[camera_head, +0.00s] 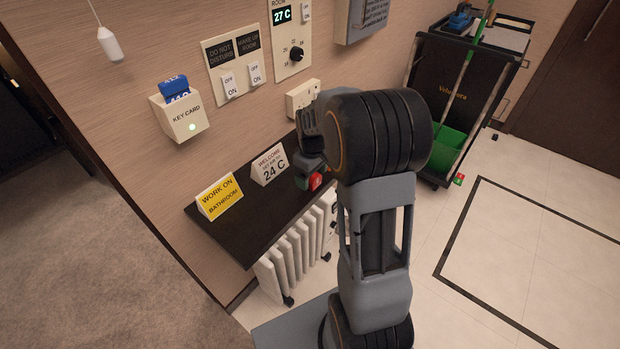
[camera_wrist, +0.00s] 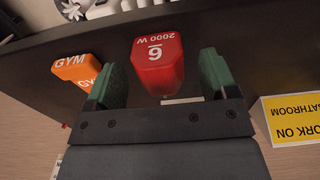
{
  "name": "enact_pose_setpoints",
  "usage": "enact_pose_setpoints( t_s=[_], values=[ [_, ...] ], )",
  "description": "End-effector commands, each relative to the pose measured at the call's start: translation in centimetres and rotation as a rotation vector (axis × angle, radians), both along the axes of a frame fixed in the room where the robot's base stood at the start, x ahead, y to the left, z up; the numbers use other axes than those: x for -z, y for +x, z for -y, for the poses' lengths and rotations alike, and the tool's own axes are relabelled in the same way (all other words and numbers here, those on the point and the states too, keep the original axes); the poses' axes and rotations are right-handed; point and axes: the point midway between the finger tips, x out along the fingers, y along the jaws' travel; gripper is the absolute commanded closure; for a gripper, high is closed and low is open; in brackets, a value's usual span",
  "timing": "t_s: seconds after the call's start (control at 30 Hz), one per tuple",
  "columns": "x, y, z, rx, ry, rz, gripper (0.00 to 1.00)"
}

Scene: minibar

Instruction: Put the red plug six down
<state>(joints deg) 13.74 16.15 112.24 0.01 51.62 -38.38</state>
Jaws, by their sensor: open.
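The red plug six (camera_wrist: 158,62), marked "6" and "2000 W", is on or just above the dark shelf in the wrist view; I cannot tell if it touches. Red also shows beside my gripper in the head view (camera_head: 316,180). My gripper (camera_wrist: 161,66) is open, with one green finger on each side of the plug. A gap shows between the plug and each finger. The arm hides much of the gripper and shelf end in the head view.
An orange GYM piece (camera_wrist: 80,70) is close to one finger. A yellow WORK ON BATHROOM card (camera_head: 219,197) and a white 24 C card (camera_head: 269,165) stand on the dark shelf (camera_head: 240,237). A white socket (camera_head: 302,96) is on the wall above; a radiator (camera_head: 295,251) stands below.

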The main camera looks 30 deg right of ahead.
Motion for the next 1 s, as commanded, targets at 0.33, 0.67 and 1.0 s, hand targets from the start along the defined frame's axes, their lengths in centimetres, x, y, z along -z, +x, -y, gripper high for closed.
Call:
enact_pose_setpoints(
  t_s=[0.33, 0.67, 1.0],
  values=[
    [1.9, 0.0, 0.0, 0.001, 0.000, 0.000, 0.21],
    [1.9, 0.0, 0.0, 0.001, 0.000, 0.000, 0.40],
    [1.9, 0.0, 0.0, 0.001, 0.000, 0.000, 0.73]
  ],
)
